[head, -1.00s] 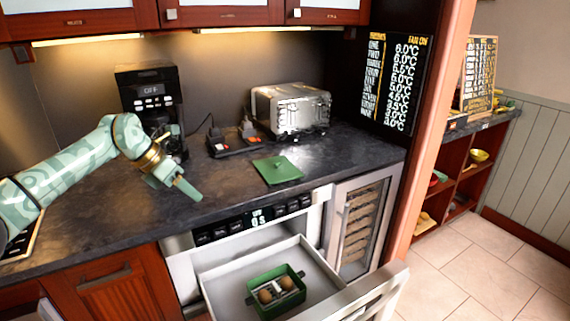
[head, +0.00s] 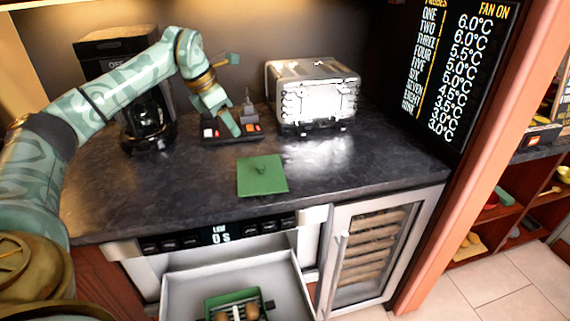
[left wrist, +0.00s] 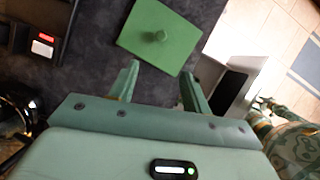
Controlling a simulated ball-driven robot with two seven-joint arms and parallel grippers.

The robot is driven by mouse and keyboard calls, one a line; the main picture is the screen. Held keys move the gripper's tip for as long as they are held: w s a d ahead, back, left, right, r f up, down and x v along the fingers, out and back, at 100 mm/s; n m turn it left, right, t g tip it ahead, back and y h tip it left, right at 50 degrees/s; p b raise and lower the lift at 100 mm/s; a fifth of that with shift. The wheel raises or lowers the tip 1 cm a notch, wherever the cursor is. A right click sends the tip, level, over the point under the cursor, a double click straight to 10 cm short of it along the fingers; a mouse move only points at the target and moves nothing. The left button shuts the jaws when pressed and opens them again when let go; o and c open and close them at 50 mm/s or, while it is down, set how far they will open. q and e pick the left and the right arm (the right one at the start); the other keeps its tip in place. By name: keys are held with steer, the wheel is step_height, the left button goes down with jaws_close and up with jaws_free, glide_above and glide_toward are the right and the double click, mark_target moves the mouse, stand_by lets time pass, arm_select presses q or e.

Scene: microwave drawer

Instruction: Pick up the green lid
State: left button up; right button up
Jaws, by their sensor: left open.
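The green lid (head: 262,176) is a flat square with a small knob on top. It lies flat on the dark countertop near its front edge. In the left wrist view the lid (left wrist: 158,36) and its round knob are just beyond my fingertips. My left gripper (head: 232,124) is open and empty, above the counter and behind the lid in the head view. In the left wrist view its two fingers (left wrist: 159,78) are apart, with nothing between them. A green box (head: 235,302) with round brown items in it sits in the open drawer. My right gripper is not in view.
A silver toaster (head: 313,95) stands at the back of the counter (head: 345,170). A dark tray with red-marked items (head: 247,128) and a coffee maker (head: 147,118) are left of it. The open drawer (head: 182,298) juts out below. The counter around the lid is clear.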

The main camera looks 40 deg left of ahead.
arm_select(q)
steer(key=b, duration=0.2)
glide_toward(259, 166)
steer(key=b+x, duration=0.1)
steer(key=x, duration=0.2)
steer(key=shift+w+f+b, duration=0.2)
steer(key=shift+w+b, duration=0.1)
steer(key=shift+b, duration=0.05)
steer(key=shift+f, duration=0.35)
steer(key=b+x, duration=0.2)
steer(key=x, duration=0.3)
steer(key=shift+f, duration=0.1)
steer(key=shift+s, duration=0.1)
steer(key=shift+c, duration=0.3)
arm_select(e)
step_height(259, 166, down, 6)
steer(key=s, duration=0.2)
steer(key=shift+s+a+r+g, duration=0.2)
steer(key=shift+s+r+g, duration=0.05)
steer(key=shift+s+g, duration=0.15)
arm_select(q)
jaws_close()
